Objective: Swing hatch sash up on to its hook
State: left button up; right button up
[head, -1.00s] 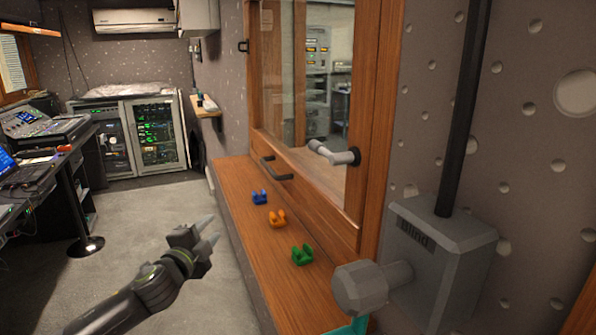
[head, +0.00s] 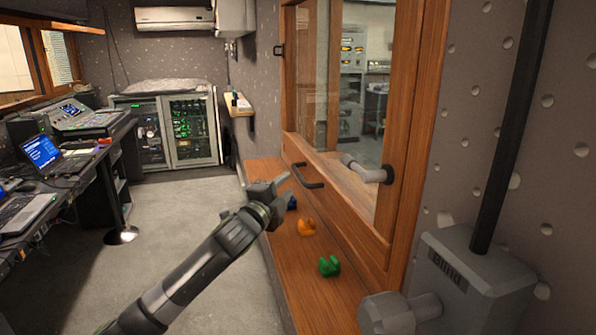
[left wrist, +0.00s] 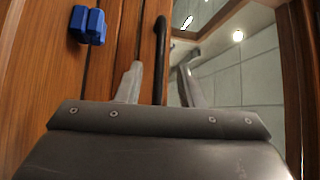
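The hatch sash (head: 345,208) is a wood-framed glass pane, hanging down in its wooden frame above the ledge. A black bar handle (head: 308,177) is on its lower rail. It also shows in the left wrist view as a dark upright bar (left wrist: 160,50). My left gripper (head: 279,183) is just left of the handle in the head view. In the left wrist view its fingers (left wrist: 160,85) are spread, with the handle lined up between them; contact is unclear. My right gripper is out of view.
Blue (head: 291,202), orange (head: 306,228) and green (head: 329,266) clips sit on the wooden ledge (head: 300,290). A grey box with a knob (head: 470,285) stands at right. Floor at left is open.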

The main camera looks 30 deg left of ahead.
aim_at(298, 172)
pick_arm(q)
jog(key=w, duration=0.2)
jog(key=w+p, duration=0.1)
jog(key=w, duration=0.2)
jog(key=w+r, duration=0.1)
jog(key=w, duration=0.1)
jog(key=shift+w+a, duration=0.15)
jog(key=shift+a, duration=0.1)
grip_shut()
jog(key=shift+p, duration=0.3)
